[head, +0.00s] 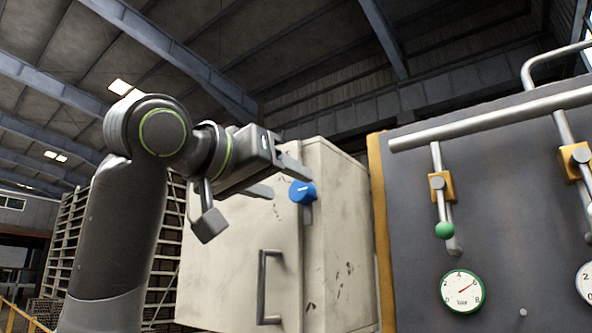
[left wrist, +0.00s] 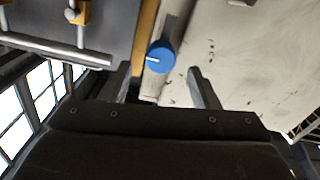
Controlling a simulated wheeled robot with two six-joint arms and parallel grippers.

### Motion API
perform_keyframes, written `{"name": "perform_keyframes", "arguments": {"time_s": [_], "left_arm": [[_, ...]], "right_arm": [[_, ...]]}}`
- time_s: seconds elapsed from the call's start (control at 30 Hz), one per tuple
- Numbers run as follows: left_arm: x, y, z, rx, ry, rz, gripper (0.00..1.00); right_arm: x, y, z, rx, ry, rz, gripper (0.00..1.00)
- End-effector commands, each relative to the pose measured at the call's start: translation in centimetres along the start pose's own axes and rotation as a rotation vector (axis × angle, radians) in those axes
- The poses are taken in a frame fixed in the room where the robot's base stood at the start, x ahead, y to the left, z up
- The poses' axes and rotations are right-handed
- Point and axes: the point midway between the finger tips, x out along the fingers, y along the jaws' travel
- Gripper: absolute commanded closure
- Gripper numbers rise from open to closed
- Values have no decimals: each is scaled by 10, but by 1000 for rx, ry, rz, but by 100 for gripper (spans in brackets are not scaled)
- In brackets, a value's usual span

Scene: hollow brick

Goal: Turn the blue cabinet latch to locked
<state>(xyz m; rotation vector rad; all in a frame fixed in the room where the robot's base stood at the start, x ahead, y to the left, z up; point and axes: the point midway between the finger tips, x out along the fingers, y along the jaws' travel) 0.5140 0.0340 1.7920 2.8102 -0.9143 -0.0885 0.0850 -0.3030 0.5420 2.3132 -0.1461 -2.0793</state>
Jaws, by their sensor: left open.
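The blue latch (head: 302,192) is a round knob with a white line on its face, set at the right edge of the cream cabinet's door (head: 235,260). A grey plate shows just below the knob. In the head view the white line slants slightly from level. My left gripper (head: 291,185) is open, with its fingertips close to the knob. In the left wrist view the blue latch (left wrist: 161,57) appears between and just beyond the open fingertips (left wrist: 159,70). I cannot tell whether either finger touches it. No lock markings are readable. My right gripper is not in view.
A grey vertical door handle (head: 264,288) is below the latch. A yellow edge (head: 380,230) separates panel and cabinet.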

Motion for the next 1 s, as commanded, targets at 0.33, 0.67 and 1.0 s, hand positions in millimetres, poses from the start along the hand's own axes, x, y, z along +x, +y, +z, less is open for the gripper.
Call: {"name": "perform_keyframes", "arguments": {"time_s": [0.33,0.67,1.0], "left_arm": [[41,0,0,0,-2,-1,44],[43,0,1,1,0,-1,44],[43,0,0,1,0,-1,89]], "right_arm": [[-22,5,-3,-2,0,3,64],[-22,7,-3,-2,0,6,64],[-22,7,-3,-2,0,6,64]]}}
